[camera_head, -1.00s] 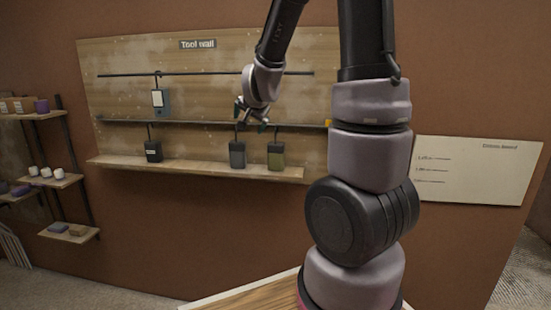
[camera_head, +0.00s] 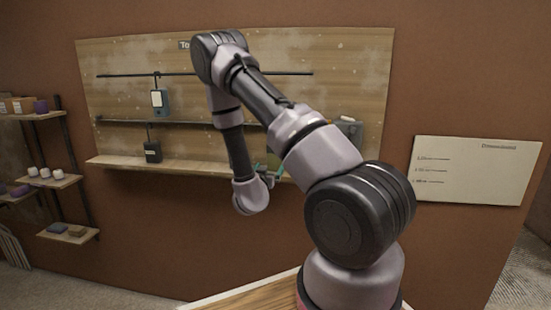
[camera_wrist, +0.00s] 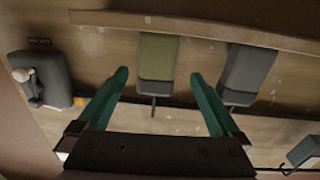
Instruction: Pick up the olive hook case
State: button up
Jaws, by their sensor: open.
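The olive hook case (camera_wrist: 158,56) hangs on the tool wall in the wrist view, which sees the wall upside down. Its thin dark hook runs down in the picture from its near end. My gripper (camera_wrist: 160,86) is open and empty. Its two teal fingers stand left and right of the case's line, apart from it, with the case framed ahead between them.
A grey case (camera_wrist: 248,72) hangs close beside the olive one. A grey device (camera_wrist: 42,78) is on the other side. The wooden shelf ledge (camera_wrist: 205,29) runs just past the cases' ends. A black case (camera_head: 153,151) hangs farther left, with a grey-blue case (camera_head: 161,102) above.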

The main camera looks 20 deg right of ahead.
aim_at(274, 161)
jog(key=x, duration=0.3)
jog(key=shift+w+d, duration=0.25)
jog(key=shift+w, duration=0.05)
jog(key=shift+x, duration=2.75)
jog(key=shift+s+d+f, duration=0.1)
jog(key=shift+d, duration=0.05)
jog(key=c, duration=1.4)
